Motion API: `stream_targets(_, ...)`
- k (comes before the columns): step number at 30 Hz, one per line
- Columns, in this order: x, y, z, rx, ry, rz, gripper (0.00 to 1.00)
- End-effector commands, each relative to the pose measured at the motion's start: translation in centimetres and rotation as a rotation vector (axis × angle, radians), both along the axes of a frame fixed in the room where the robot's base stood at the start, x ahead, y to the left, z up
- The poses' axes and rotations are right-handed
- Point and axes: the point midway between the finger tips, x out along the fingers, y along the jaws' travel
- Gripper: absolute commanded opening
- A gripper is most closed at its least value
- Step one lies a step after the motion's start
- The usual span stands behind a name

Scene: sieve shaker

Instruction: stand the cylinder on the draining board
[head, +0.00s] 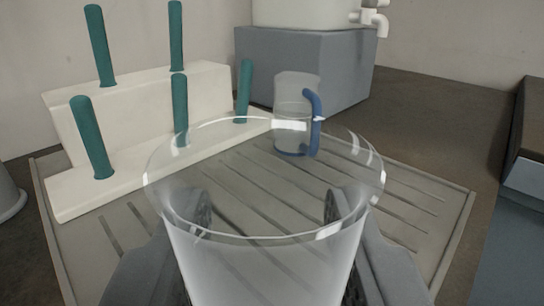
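A clear, wide-rimmed cylinder (270,265) fills the lower middle of the head view, with its open rim facing up towards me. My gripper (267,208) has one dark-padded finger on each side of it and is shut on it below the rim. The cylinder's lower end is out of view. The grey, grooved draining board (425,232) lies behind and beneath it. I cannot tell the gap between the cylinder and the board.
A clear jug (292,112) with a blue handle stands on the board's far part. A white stepped rack (150,120) with several teal pegs (92,138) stands at left. Behind is a grey block (300,60) under a white tank (305,12) with a tap (378,20). The board's right part is clear.

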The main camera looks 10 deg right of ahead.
Motion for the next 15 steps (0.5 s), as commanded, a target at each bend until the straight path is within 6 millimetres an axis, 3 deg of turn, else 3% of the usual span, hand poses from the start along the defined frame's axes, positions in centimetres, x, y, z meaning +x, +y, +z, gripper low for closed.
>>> stream_targets(15, 8.7, -1.5, -1.0, 0.000, -0.003, -0.001, 0.00)
